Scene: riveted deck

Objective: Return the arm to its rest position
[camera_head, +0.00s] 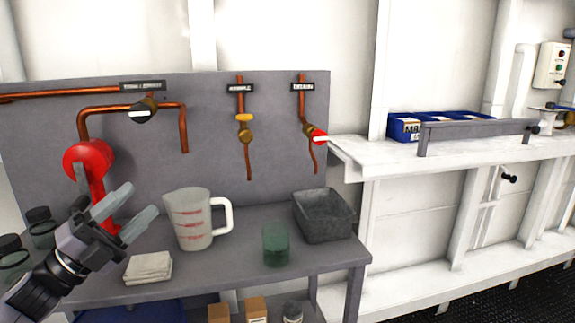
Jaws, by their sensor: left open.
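My left gripper (124,213) comes in from the lower left, over the left part of a grey workbench (215,275). Its two pale fingers are apart, and nothing shows between them. The fingers point up and to the right, left of a white measuring jug (190,220) with red markings. In the picture they overlap the lower part of a red fitting (88,160) on the back panel. My right gripper does not show.
Copper pipes with valves, such as the yellow-handled one (244,118), run on the back panel. Blue boxes (405,127) sit on a white shelf (375,155) at right.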

